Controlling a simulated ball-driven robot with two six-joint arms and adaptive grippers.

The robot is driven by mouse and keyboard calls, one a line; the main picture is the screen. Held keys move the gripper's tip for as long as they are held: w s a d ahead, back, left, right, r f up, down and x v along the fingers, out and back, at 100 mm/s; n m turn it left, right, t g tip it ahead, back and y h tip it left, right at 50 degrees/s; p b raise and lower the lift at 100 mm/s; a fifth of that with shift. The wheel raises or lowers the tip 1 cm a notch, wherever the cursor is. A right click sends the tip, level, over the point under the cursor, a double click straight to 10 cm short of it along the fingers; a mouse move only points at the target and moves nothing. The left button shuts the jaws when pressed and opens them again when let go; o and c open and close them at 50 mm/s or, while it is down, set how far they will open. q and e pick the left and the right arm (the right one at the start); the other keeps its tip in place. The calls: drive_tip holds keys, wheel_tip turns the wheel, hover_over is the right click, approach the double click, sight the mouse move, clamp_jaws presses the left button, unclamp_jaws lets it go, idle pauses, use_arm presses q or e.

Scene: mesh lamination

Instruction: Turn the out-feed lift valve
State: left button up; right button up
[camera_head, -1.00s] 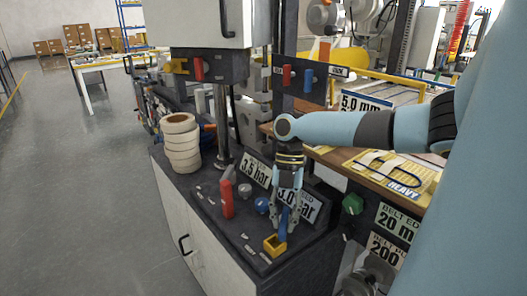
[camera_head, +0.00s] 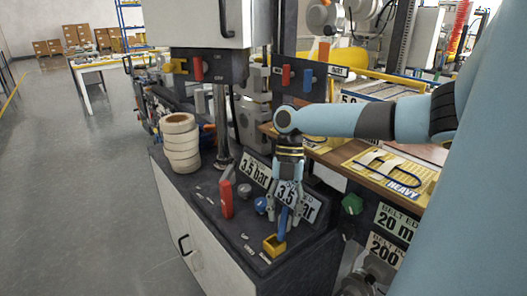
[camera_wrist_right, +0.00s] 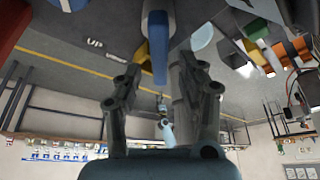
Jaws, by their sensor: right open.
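A blue lever (camera_head: 283,222) stands on the dark console top, beside a small yellow block (camera_head: 274,244). My right gripper (camera_head: 285,218) points down over it, with its fingers open around the lever. In the right wrist view the blue lever (camera_wrist_right: 158,50) lies between and just beyond the open fingertips of my right gripper (camera_wrist_right: 155,78). The word UP is printed on the surface nearby. A red lever (camera_head: 227,198) stands to the left on the same console. I cannot read which lever is the out-feed lift valve. My left gripper is not in view.
Two pressure displays (camera_head: 254,170) both read 3.5 bar behind the levers. A stack of cream rolls (camera_head: 180,143) stands at the console's left. Open floor lies left.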

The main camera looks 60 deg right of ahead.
drive_tip(key=v, duration=1)
drive_tip(key=shift+r, duration=0.1)
